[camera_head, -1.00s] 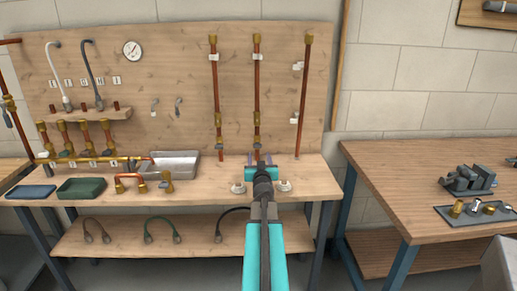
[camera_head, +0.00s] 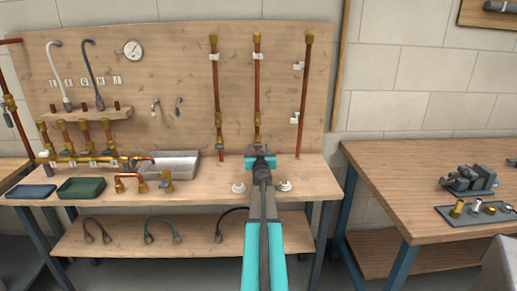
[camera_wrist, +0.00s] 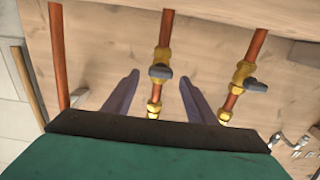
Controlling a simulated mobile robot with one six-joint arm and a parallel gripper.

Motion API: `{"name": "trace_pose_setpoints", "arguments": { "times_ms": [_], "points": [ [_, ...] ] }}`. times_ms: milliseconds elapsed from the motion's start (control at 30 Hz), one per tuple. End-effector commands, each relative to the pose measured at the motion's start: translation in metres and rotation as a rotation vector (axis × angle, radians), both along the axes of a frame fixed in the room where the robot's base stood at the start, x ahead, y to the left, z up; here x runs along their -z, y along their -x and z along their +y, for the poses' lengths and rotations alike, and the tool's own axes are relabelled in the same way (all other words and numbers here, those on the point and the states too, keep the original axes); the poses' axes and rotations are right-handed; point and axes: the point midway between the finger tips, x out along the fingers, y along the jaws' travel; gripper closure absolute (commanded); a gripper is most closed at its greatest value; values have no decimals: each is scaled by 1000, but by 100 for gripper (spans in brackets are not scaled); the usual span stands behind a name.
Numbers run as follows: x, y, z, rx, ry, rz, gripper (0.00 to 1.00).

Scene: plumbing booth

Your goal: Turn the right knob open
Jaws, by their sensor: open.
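Two upright copper pipes with brass valves stand against the wooden board. In the wrist view, which appears upside down, the right knob (camera_wrist: 160,72) is a dark grey handle on the middle pipe's valve. The left knob (camera_wrist: 257,86) sits on the pipe to its right there. My gripper (camera_wrist: 160,77) is open and empty, its two purple-grey fingers on either side of the right knob's pipe. I cannot tell whether they touch the knob. In the head view my gripper (camera_head: 260,153) is in front of the foot of the middle pipe (camera_head: 257,90) and hides its lower part.
A third copper pipe (camera_head: 304,90) without a visible knob stands to the right. White fittings (camera_head: 285,186) lie on the bench beside my arm. A metal tray (camera_head: 178,163) and copper pipework stand to the left. The bench to the right of the gripper is mostly clear.

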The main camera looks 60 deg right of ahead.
Motion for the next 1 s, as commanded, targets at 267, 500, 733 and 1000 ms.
{"name": "trace_pose_setpoints", "arguments": {
  "times_ms": [267, 500, 733, 1000],
  "points": [
    [0, -11, -15, 0, 0, 0, 48],
    [0, -12, -18, 1, 0, 0, 48],
    [0, -12, -18, 1, 0, 0, 52],
    [0, -11, -18, 2, 0, 0, 90]
  ]
}}
